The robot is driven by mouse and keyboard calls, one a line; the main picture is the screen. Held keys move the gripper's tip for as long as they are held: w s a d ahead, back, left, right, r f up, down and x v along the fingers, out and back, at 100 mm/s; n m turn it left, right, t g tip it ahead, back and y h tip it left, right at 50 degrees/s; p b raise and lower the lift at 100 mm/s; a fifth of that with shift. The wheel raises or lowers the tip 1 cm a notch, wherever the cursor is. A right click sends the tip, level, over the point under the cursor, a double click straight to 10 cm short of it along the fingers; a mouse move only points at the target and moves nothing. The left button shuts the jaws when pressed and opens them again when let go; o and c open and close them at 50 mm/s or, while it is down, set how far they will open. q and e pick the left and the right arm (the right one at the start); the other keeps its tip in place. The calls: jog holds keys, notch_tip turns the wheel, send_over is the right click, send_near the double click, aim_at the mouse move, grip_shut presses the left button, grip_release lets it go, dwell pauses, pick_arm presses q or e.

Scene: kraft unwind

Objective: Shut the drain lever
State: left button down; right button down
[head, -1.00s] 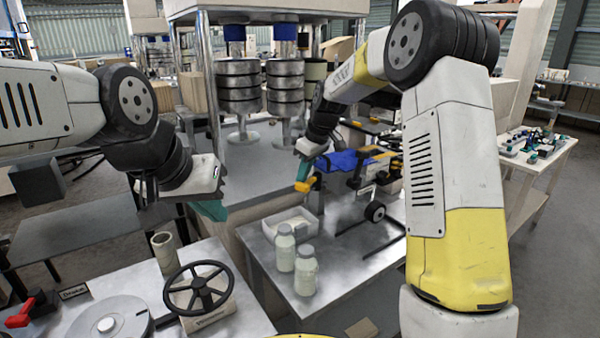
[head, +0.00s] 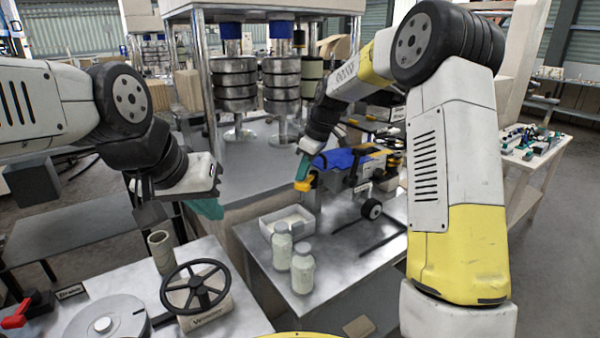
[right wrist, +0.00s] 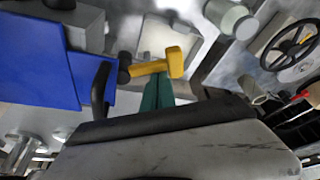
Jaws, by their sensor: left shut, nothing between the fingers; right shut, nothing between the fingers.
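A yellow lever handle (head: 303,185) sticks out from the left side of the black-and-blue equipment on the metal bench; I take it to be the drain lever. It also shows in the right wrist view (right wrist: 160,67), with a black joint at its left end. My right gripper (head: 303,176) has its teal fingers shut and empty, right at the yellow handle. In the right wrist view the fingertips (right wrist: 157,82) reach the handle's near side; whether they touch is unclear. My left gripper (head: 208,209) is shut and empty, hanging above the gap between the two benches.
A white tray (head: 268,225) and two lidded jars (head: 303,268) stand left of and in front of the handle. A black handwheel (head: 195,288), a grey cylinder (head: 161,250) and a red lever (head: 16,315) are on the left bench.

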aim_at(308, 183)
jog(key=d+n, duration=0.1)
jog(key=n, duration=0.1)
jog(key=s+d+n+g, duration=0.1)
jog(key=n, duration=0.1)
jog(key=shift+d+n+g, duration=0.8)
jog(key=shift+d+n, duration=0.9)
jog(key=shift+n, duration=0.3)
jog(key=shift+w+d, duration=0.1)
jog(key=shift+d, duration=0.15)
jog(key=s+a, duration=0.1)
jog(key=a, duration=0.1)
jog(key=s+a, duration=0.1)
jog(key=shift+s+a, duration=0.15)
jog(key=shift+a, duration=0.25)
jog(key=w+v, duration=0.1)
jog(key=v, duration=0.9)
jog(key=shift+a, duration=0.1)
